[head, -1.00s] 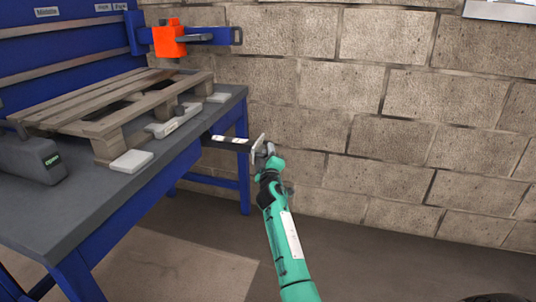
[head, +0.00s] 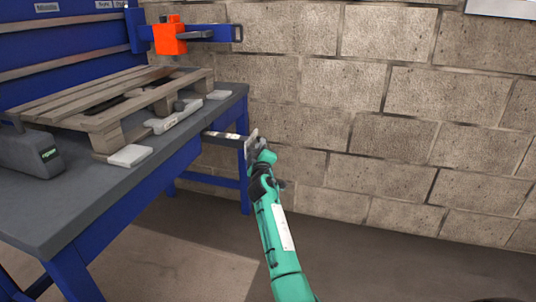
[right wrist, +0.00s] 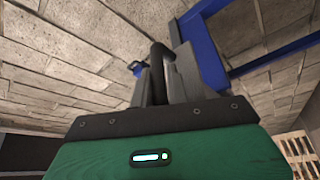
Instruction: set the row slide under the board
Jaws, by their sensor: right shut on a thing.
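The row slide (head: 223,136) is a dark flat bar with pale marks. It sticks out to the right from beneath the edge of the grey bench top (head: 190,150), with an upright plate at its outer end. My right gripper (head: 254,150) is at that outer end, on a green arm. In the right wrist view its two grey fingers (right wrist: 163,85) are closed around a dark rounded bar (right wrist: 157,62), likely the slide's handle. How far the slide reaches under the bench is hidden. My left gripper is not in view.
A wooden pallet (head: 125,88) lies on the bench, with pale blocks and a grey device (head: 28,152) beside it. A blue arm with an orange block (head: 171,36) sticks out above. Blue bench legs (head: 244,170) stand close by. Floor to the right is clear before the brick wall.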

